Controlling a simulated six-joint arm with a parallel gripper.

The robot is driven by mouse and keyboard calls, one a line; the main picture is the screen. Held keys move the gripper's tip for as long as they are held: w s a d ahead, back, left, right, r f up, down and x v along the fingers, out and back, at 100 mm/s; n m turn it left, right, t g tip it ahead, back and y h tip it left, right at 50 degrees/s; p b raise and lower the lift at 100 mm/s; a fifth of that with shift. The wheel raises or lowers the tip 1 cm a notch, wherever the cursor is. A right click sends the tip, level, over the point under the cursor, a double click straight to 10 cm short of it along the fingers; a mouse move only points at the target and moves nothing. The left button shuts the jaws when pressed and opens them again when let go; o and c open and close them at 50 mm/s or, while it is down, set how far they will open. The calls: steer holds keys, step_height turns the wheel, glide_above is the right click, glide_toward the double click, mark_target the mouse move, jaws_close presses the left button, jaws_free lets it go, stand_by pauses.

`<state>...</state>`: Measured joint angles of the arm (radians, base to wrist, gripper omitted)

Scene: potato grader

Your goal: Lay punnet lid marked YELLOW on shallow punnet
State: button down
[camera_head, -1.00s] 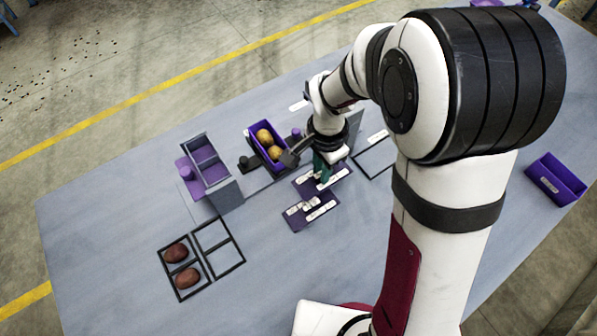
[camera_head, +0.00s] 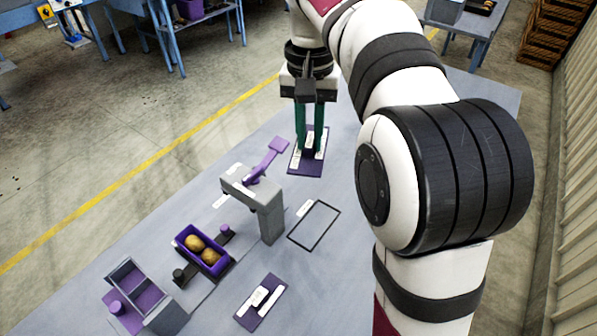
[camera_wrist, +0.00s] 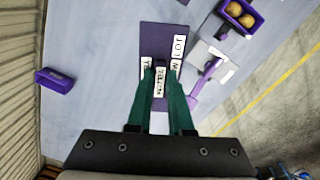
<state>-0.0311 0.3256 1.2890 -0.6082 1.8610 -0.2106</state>
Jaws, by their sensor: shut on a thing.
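My gripper (camera_head: 310,148) is shut on the raised grip of a flat purple lid (camera_head: 297,163) with white labels. In the wrist view, the lid (camera_wrist: 160,38) lies beneath my green fingers (camera_wrist: 161,78). Its labels are partly covered; "LOT" and parts of "YELLOW" can be read. Whether it clears the table is hard to tell. A purple punnet (camera_head: 183,243) with two yellowish potatoes stands nearer the camera, left of my gripper; it also shows in the wrist view (camera_wrist: 257,24). An empty-looking purple punnet (camera_wrist: 55,80) stands at the left of the wrist view.
A second labelled purple lid (camera_head: 246,318) lies on the table at the front. A grey bracket (camera_head: 265,210) with a purple paddle (camera_head: 276,147) stands between my gripper and the potato punnet. A black outlined rectangle (camera_head: 328,239) is empty. A purple divided box (camera_head: 125,275) stands front left.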

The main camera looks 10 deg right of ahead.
steer(key=r, duration=0.2)
steer(key=r+n, duration=0.1)
steer(key=shift+w+a, duration=0.3)
steer(key=shift+w, duration=0.05)
steer(key=shift+w+a+f+n, duration=0.15)
steer(key=shift+w+a+n, duration=0.05)
steer(key=shift+a+n, duration=0.25)
steer(key=shift+w+a+f+n, duration=0.1)
steer(key=shift+w+a+n, duration=0.05)
steer(key=shift+a+n, duration=0.25)
steer(key=a+f+n, duration=0.3)
steer(key=a+f, duration=0.4)
steer(key=f, duration=0.1)
steer(key=s+a+f+n, duration=0.1)
steer(key=a+f+n, duration=0.3)
steer(key=a+f, duration=0.4)
steer(key=s+a+f+n, duration=0.1)
steer(key=a+f+n, duration=0.2)
steer(key=a+f, duration=0.4)
step_height(320, 180, down, 3)
steer(key=shift+a+r, duration=0.1)
steer(key=shift+a, duration=0.05)
steer(key=shift+f, duration=0.25)
steer(key=shift+f, duration=0.6)
steer(key=c, duration=0.7)
jaws_free()
steer(key=shift+c, duration=0.2)
